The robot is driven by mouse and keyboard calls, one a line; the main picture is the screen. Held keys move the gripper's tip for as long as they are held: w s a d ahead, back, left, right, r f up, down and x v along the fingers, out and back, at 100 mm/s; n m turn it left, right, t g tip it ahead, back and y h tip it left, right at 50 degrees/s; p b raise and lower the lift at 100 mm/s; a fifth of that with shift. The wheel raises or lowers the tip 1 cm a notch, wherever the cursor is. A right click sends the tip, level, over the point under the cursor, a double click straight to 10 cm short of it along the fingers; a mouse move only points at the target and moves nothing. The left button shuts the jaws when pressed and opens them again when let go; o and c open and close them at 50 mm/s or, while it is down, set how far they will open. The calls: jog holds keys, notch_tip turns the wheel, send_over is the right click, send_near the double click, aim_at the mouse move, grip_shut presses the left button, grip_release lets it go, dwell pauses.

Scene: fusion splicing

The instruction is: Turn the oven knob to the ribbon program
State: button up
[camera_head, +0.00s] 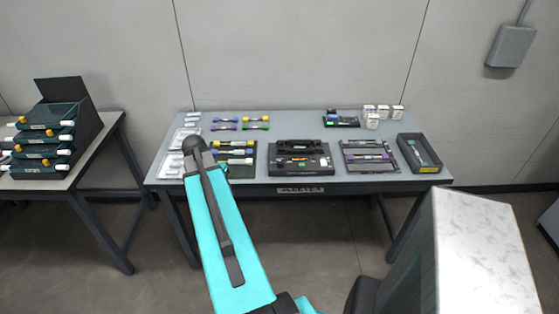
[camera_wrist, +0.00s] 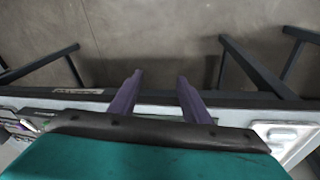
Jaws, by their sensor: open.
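I cannot make out an oven knob or its program marks in either view; the equipment on the table is too small to read. A black device (camera_head: 298,162) with small orange and green details sits mid-table. To its right is a grey flat unit (camera_head: 368,157) with a purple piece. I cannot tell which, if either, is the oven. My gripper (camera_wrist: 160,76) shows in the wrist view as two purple fingers, apart and empty, over the table's edge and the floor. In the head view my turquoise arm reaches toward the table's left front, and the gripper cannot be made out.
The work table (camera_head: 300,118) carries white trays at left, coloured pieces, a rack (camera_head: 236,172) partly behind my arm, and a dark tray (camera_head: 419,152) at right. A side table (camera_head: 92,170) holds stacked green trays (camera_head: 50,140). A pale block (camera_head: 485,250) stands front right.

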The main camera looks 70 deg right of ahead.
aim_at(281, 162)
jog(key=s+d+r+m+h, duration=0.2)
jog(key=s+d+r+m, duration=0.4)
jog(key=s+d+r, duration=0.7)
notch_tip(281, 162, up, 4)
jog(key=shift+s+d+f, duration=0.15)
jog(key=shift+s+d, duration=0.25)
jog(key=shift+d, duration=0.75)
jog(key=shift+f+p, duration=0.1)
jog(key=shift+p, duration=0.2)
jog(key=shift+s+p+x, duration=0.1)
jog(key=shift+p+x, duration=0.8)
jog(key=shift+x, duration=2.5)
jog(key=shift+s+p+x, duration=0.15)
jog(key=shift+p+x, duration=0.75)
jog(key=shift+x, duration=2.5)
